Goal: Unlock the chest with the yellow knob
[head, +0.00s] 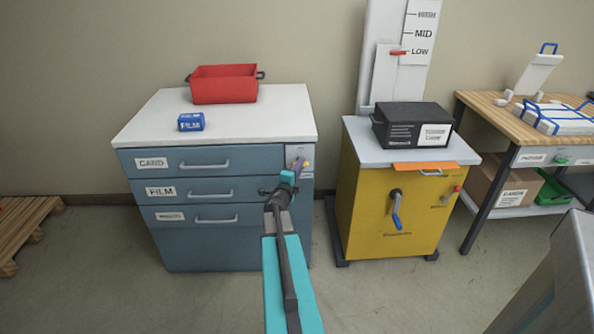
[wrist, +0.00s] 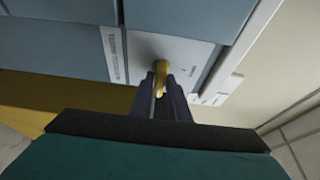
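The chest (head: 182,248) is a blue-grey cabinet with a white top and labelled drawers. A light panel (wrist: 190,54) sits at the upper right of its front. The yellow knob (wrist: 161,78) stands out from this panel in the wrist view. My gripper (wrist: 162,88) has one dark finger on each side of the knob, close against it, and looks shut on it. In the head view my gripper (head: 293,177) is at the chest's upper right corner and hides part of the panel. A small yellow part (head: 306,165) shows beside it.
A red bin (head: 224,84) and a blue film roll (head: 191,122) stand on the chest. To the right is a yellow cabinet (head: 365,210) with a black box (head: 398,125) on top, then a wooden workbench (head: 478,104). A pallet (head: 24,225) lies at the far left. The floor between is clear.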

